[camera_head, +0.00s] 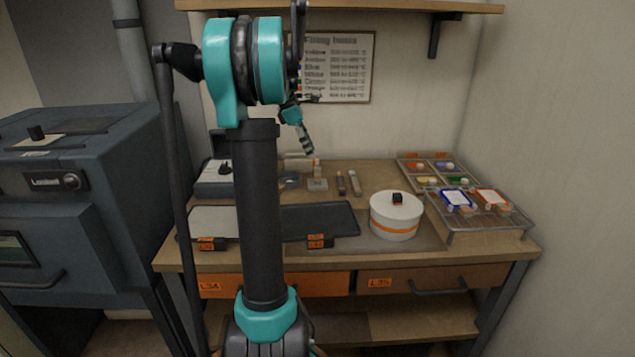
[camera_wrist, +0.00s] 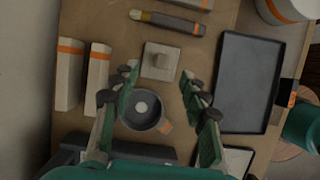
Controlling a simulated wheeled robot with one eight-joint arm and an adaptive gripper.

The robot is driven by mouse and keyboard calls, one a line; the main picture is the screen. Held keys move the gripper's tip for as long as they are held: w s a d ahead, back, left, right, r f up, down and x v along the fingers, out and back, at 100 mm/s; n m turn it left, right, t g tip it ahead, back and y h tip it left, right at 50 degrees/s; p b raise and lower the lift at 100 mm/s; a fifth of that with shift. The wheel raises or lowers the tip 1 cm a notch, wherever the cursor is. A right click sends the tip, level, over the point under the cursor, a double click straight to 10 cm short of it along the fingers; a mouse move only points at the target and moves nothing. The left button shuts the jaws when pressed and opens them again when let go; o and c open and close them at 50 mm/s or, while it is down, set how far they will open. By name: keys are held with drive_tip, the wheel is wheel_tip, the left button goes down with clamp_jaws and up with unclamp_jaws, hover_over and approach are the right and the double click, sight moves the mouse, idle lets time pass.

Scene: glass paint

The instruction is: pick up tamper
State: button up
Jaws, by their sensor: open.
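A small pale square block with a raised knob (camera_wrist: 160,61), which looks like the tamper, lies on the wooden bench in the wrist view. It also shows in the head view as a pale block (camera_head: 317,184) behind the black tray. My gripper (camera_wrist: 159,79) is open and empty, pointing down. Its two fingers spread either side of the view, with the tips just short of the block's sides in the picture. In the head view my gripper (camera_head: 306,146) hangs above the back of the bench, apart from the block. A round dark dish (camera_wrist: 141,108) with an orange tab lies between the fingers.
Two pale orange-banded boxes (camera_wrist: 83,75) stand left in the wrist view. A black tray (camera_wrist: 248,82) lies right. A white round pot (camera_head: 396,218) and a wire rack (camera_head: 490,222) occupy the bench's right side.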

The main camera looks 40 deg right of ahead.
sight(317, 167)
drive_tip(key=shift+a+x, duration=0.1)
drive_tip(key=shift+x, duration=1.9)
drive_tip(key=shift+a+x, duration=0.15)
drive_tip(key=shift+x, duration=1.8)
drive_tip(key=shift+s, duration=0.15)
drive_tip(key=shift+c, duration=0.3)
clamp_jaws()
